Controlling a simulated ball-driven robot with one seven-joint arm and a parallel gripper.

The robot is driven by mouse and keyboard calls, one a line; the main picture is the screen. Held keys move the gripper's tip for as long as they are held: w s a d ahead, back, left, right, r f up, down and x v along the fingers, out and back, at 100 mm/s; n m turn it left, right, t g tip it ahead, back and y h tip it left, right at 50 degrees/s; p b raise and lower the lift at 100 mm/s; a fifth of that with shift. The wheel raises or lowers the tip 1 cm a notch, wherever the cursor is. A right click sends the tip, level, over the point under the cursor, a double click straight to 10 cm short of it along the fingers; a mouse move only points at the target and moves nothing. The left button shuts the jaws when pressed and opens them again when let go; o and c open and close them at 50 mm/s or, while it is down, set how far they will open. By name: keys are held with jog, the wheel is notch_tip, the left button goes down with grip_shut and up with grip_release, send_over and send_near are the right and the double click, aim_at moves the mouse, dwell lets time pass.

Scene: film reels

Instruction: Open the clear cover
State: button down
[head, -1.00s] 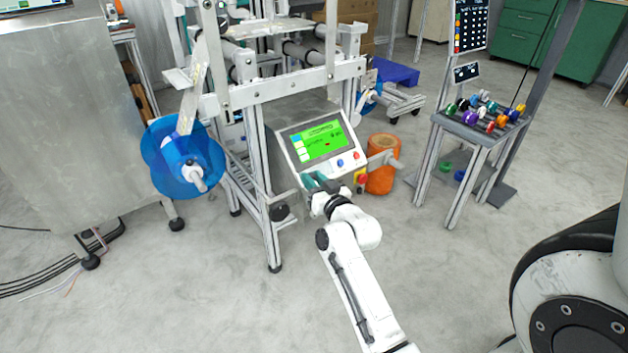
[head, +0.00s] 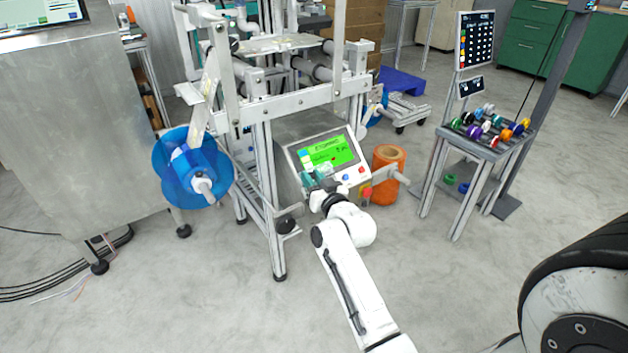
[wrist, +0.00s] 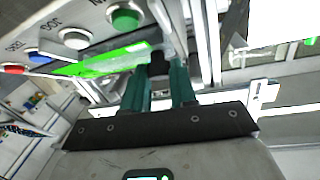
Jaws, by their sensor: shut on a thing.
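The control box with a green screen (head: 332,152) and a row of buttons (head: 354,174) stands at the machine's side in the head view. My gripper (head: 314,182) is at the lower left of the screen. In the wrist view its teal fingers (wrist: 162,82) are shut on a small dark piece (wrist: 160,66). A green strip (wrist: 100,63) shows beside the fingers, below the green button (wrist: 125,19). I cannot make out the clear cover's outline, nor tell for certain that the dark piece belongs to it.
The machine's metal frame (head: 262,195) and a blue reel (head: 192,168) are left of my arm. An orange roll (head: 386,182) stands right of the box. A small table (head: 478,150) with coloured spools is farther right. The floor in front is clear.

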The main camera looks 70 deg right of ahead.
jog(key=c, duration=0.9)
grip_release()
jog(key=shift+s+a, duration=0.1)
jog(key=p+v, duration=0.1)
jog(key=v, duration=0.9)
jog(key=shift+s+a, duration=0.2)
